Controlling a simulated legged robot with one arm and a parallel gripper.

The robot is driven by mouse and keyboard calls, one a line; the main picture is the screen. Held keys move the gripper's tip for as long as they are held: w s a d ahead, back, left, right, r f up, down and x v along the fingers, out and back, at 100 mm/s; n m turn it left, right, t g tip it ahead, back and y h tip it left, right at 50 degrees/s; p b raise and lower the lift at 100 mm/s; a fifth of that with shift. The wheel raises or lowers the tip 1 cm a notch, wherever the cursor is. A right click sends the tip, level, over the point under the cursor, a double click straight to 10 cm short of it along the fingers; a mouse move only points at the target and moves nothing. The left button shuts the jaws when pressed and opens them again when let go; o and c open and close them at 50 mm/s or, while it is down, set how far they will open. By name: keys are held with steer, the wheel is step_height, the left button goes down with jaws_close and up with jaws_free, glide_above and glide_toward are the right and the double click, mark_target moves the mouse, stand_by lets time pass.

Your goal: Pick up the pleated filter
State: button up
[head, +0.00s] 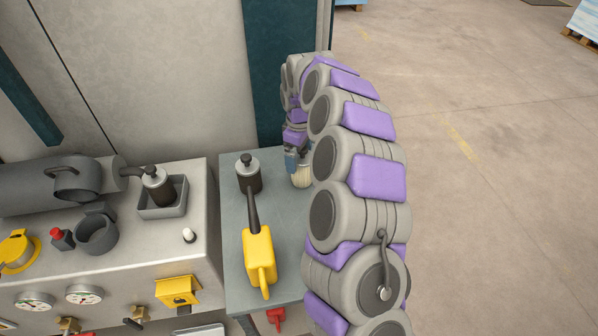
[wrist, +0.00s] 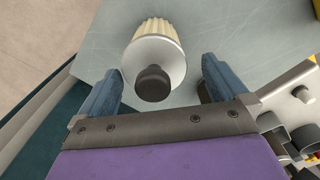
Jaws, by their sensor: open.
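The pleated filter (wrist: 156,58) has a cream ribbed body, a pale metal cap and a dark round knob. In the wrist view its knob and cap lie between the two blue fingers of my open gripper (wrist: 160,82), with gaps at both sides; the fingers do not appear closed on it. In the head view the filter (head: 301,177) stands on the grey side table (head: 229,213), partly hidden by my gripper (head: 294,160) and arm. Its depth between the fingers is hard to judge.
A yellow can with a dark spout (head: 259,258) and a black knobbed cylinder (head: 249,176) stand left of the filter. The grey machine bench (head: 140,246) with gauges lies further left. A dark teal panel (head: 265,80) rises behind; open floor (head: 480,200) is to the right.

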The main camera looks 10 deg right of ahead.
steer(key=shift+d+f, duration=0.35)
steer(key=shift+f, duration=0.45)
steer(key=shift+d+f, duration=0.2)
steer(key=shift+d, duration=0.05)
steer(key=shift+d+r, duration=0.1)
steer(key=shift+d, duration=0.1)
steer(key=shift+a, duration=0.65)
steer(key=c, duration=0.6)
steer(key=shift+c, duration=0.6)
steer(key=shift+d, duration=0.45)
steer(key=c, duration=0.4)
